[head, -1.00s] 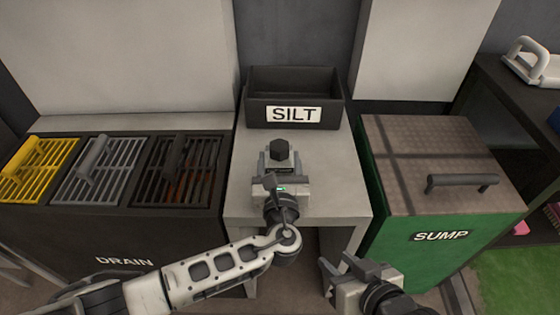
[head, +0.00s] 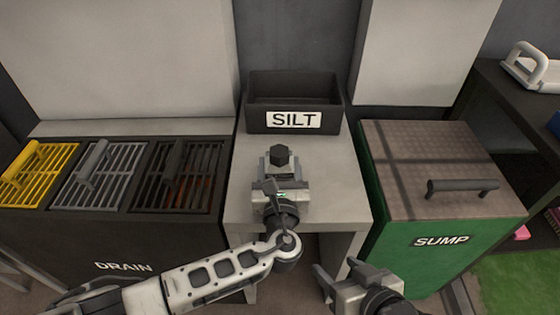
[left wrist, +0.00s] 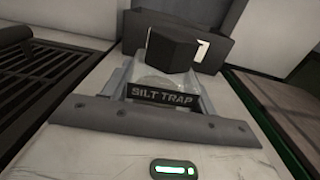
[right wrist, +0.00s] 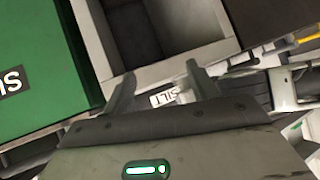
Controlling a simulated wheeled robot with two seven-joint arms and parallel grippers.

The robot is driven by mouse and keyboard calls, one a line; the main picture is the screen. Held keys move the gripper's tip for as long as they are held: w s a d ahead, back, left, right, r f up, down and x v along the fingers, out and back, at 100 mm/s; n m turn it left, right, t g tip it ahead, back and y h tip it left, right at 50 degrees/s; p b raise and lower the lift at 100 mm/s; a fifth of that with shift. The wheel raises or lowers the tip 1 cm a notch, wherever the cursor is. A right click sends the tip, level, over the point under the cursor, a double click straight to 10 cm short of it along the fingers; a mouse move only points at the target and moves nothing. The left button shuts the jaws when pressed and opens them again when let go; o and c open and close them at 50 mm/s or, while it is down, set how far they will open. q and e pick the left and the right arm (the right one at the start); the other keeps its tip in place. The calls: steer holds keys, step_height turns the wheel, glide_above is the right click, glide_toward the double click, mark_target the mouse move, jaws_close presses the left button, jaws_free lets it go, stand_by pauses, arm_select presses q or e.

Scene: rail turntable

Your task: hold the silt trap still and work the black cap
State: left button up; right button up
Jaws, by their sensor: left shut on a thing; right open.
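The silt trap stands on the pale bench in the middle; its label (left wrist: 162,97) faces me in the left wrist view. Its black cap (head: 279,155) is a dark many-sided knob on top, and it also shows in the left wrist view (left wrist: 172,50). My left gripper (head: 277,172) is shut on the trap's body below the cap, one finger on each side. My right gripper (head: 333,277) is open and empty, low in front of the bench and to the right, apart from the trap. It also shows in the right wrist view (right wrist: 163,90).
A black bin marked SILT (head: 294,103) stands behind the trap. Drain grates (head: 104,175) in yellow, grey and rusty dark lie left. A green sump box (head: 440,245) with a handled lid (head: 460,188) stands right. The bench top (head: 335,190) right of the trap is clear.

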steer(key=w+a+r+m+g+y, duration=0.1)
steer(key=w+a+r+m+y, duration=0.1)
steer(key=w+r+m, duration=0.4)
steer(key=w+a+r+m+y, duration=0.1)
steer(key=a+r+m+y, duration=0.2)
steer(key=r+m, duration=0.35)
steer(key=w+a+r+m+g+y, duration=0.1)
steer(key=w+a+r+m+y, duration=0.2)
steer(key=r, duration=0.5)
steer(key=w+a+n+g+h, duration=0.2)
steer(key=a+n+g+h, duration=0.25)
steer(key=a+n, duration=0.4)
steer(key=n+h, duration=0.5)
steer(key=h, duration=0.3)
glide_toward(280, 151)
steer(key=x, duration=0.9)
steer(key=shift+f, duration=0.1)
steer(key=shift+c, duration=0.3)
steer(key=c, duration=1)
steer(key=n+y, duration=0.1)
steer(key=n, duration=0.5)
steer(key=shift+g+y, duration=0.35)
steer(key=shift+c, duration=0.2)
